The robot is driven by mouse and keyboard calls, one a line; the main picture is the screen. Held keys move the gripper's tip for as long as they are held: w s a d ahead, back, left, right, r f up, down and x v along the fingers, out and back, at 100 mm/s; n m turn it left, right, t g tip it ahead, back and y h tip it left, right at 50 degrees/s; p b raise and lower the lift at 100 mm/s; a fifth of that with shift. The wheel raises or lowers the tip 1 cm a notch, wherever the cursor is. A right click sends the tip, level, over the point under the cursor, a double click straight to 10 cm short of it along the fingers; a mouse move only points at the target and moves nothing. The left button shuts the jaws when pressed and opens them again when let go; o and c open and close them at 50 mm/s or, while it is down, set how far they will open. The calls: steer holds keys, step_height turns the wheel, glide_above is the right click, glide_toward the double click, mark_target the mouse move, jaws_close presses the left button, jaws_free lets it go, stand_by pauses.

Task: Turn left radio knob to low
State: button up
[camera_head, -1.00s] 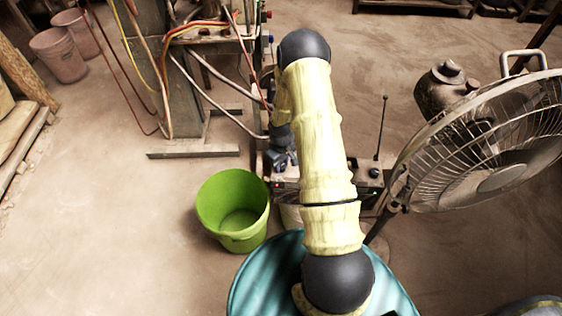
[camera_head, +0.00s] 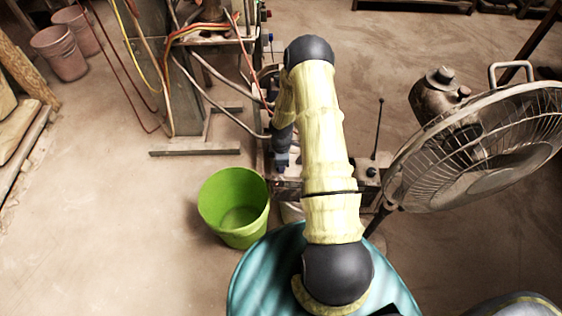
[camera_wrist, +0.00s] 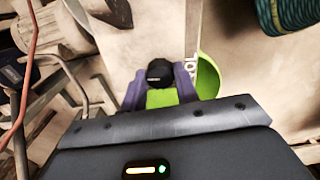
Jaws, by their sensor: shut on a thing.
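The radio (camera_head: 371,172) stands behind my arm in the camera_head view, with its antenna (camera_head: 378,130) upright at the right end. My arm covers its middle, and its left end is by my wrist. In the camera_wrist view, a round black knob (camera_wrist: 159,70) sits between the two purple fingers of my gripper (camera_wrist: 160,87). The gripper is shut on this knob. The knob's pointer and setting cannot be read. In the camera_head view the fingertips are too small and covered to make out.
A green bucket (camera_head: 232,233) stands left of the radio. A teal round top (camera_head: 262,285) is in front. A wire-caged fan (camera_head: 480,160) is close on the right. A machine frame with hoses (camera_head: 185,75) is at the back left. Open floor lies at the left.

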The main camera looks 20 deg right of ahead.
steer(key=shift+n, duration=0.4)
steer(key=o, duration=1)
steer(key=shift+r, duration=0.1)
step_height(320, 180, up, 17)
steer(key=shift+r+p, duration=0.15)
steer(key=shift+p, duration=0.85)
steer(key=s+a+r+m+t+p, duration=0.1)
steer(key=s+a+r+m+p, duration=0.2)
steer(key=r, duration=0.7)
steer(key=s+a+r+m+p, duration=0.4)
steer(key=s+r, duration=0.4)
steer(key=r, duration=0.2)
steer(key=s+a+r+m+t+p, duration=0.1)
steer(key=s+a+r+m+p, duration=0.2)
steer(key=r+m, duration=0.4)
steer(key=shift+s+a+r+m+t+p, duration=0.2)
steer(key=shift+s+r+p, duration=0.25)
steer(key=shift+s+r, duration=0.2)
steer(key=shift+s+a+r+m+t+p, duration=0.1)
steer(key=shift+s+a+r+p, duration=0.1)
steer(key=shift+s+r+p, duration=0.45)
